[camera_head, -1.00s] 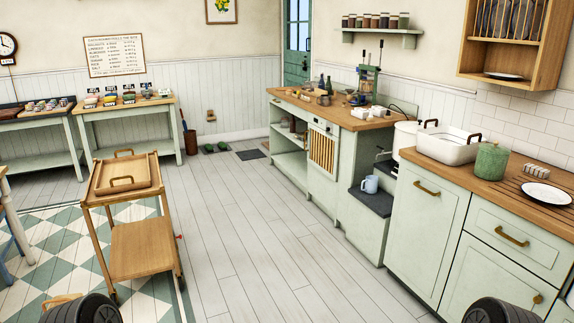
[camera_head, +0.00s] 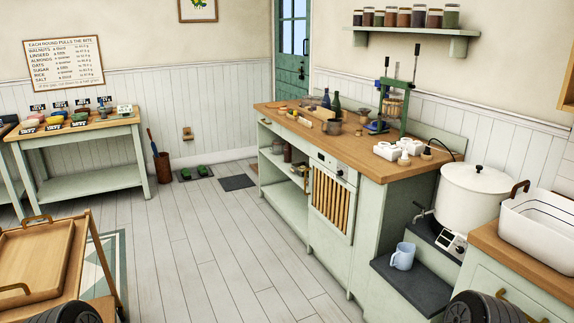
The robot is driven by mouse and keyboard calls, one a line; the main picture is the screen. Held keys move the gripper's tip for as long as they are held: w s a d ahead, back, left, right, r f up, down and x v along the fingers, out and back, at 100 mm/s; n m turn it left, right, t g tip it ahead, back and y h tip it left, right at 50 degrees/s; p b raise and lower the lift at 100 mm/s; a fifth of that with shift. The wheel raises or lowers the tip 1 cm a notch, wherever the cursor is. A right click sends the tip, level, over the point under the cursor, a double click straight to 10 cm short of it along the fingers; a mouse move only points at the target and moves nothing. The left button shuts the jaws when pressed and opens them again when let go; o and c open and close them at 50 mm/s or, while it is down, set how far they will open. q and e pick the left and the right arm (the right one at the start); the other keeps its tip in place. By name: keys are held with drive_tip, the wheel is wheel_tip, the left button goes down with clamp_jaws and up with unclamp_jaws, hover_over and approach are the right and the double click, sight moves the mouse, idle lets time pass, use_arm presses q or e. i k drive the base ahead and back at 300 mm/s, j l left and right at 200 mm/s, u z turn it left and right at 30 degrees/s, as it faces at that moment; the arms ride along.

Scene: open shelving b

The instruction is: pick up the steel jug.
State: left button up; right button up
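I cannot make out a steel jug for certain. A small grey vessel (camera_head: 334,127) stands on the wooden-topped counter (camera_head: 395,172) near its front edge, among other small items; it is too small to tell whether it is a jug. A pale blue jug (camera_head: 403,256) stands upright on the dark lower step (camera_head: 412,290) at the right end of that counter. Neither gripper is in view; only dark rounded parts of my arms show at the bottom edge.
A wooden trolley (camera_head: 90,262) with a tray (camera_head: 35,262) stands at the left. A white pot (camera_head: 470,195) and a white basin (camera_head: 540,222) are at the right. A green lever press (camera_head: 400,100) stands on the counter. The plank floor (camera_head: 215,255) between is clear.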

sight(334, 126)
drive_tip(key=i+z, duration=0.1)
drive_tip(key=i, duration=0.45)
drive_tip(key=i+j+z, duration=0.15)
drive_tip(key=i, duration=0.45)
drive_tip(key=i+j+z, duration=0.1)
drive_tip(key=i, duration=0.45)
drive_tip(key=i+j+z, duration=0.25)
drive_tip(key=i+z, duration=0.15)
drive_tip(key=i+j+z, duration=0.85)
